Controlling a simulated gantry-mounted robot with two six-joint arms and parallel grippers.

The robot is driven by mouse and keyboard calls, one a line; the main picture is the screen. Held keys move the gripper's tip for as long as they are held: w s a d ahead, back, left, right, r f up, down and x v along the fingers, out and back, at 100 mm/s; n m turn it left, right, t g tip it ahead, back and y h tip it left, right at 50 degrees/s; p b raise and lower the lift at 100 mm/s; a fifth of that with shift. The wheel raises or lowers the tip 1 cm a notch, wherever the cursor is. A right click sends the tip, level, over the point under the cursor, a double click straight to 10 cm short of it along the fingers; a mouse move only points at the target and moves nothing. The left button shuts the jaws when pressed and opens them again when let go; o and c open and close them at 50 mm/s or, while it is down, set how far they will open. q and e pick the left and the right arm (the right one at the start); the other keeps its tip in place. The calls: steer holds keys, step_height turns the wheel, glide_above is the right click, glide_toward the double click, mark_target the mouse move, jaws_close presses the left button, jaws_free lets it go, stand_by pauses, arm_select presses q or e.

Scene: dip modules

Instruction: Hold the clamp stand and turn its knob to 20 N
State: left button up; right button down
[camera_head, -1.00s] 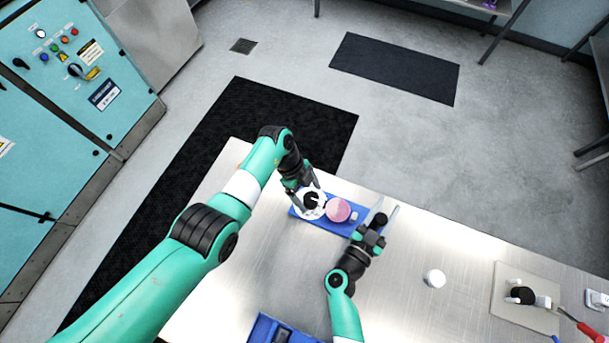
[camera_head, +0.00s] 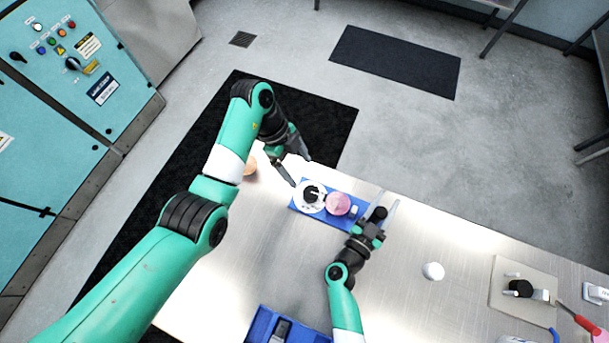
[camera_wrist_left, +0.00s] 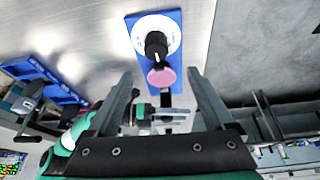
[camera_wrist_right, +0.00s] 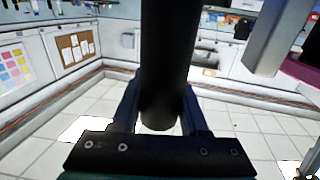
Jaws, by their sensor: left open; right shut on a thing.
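The clamp stand has a blue base (camera_head: 328,219), a white dial disc (camera_head: 302,206) with a black knob (camera_head: 312,192), and a pink disc (camera_head: 338,204) beside the dial. In the left wrist view the knob (camera_wrist_left: 156,44) and pink disc (camera_wrist_left: 161,77) lie beyond the fingers. The dial's marks are too small to read. My right gripper (camera_head: 375,226) is shut on a black post (camera_wrist_right: 168,60) at the stand's right end.
Further right are a pale board (camera_head: 510,310) with a black knob part and a red-handled tool (camera_head: 576,318). A blue tray (camera_head: 262,328) sits at the front. An orange round object (camera_head: 250,166) is beside my left arm.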

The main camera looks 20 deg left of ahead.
arm_select(q)
step_height(320, 180, up, 2)
steer(key=w+d+n+t, duration=0.1)
steer(key=w+t, duration=0.1)
steer(key=n+t+h, duration=0.3)
steer(key=n+t, duration=0.1)
steer(key=n, duration=0.3)
glide_toward(308, 192)
steer(key=x, duration=1.1)
steer(key=shift+d, duration=0.1)
steer(key=c, duration=1.3)
steer(key=shift+m+g, duration=0.3)
jaws_close()
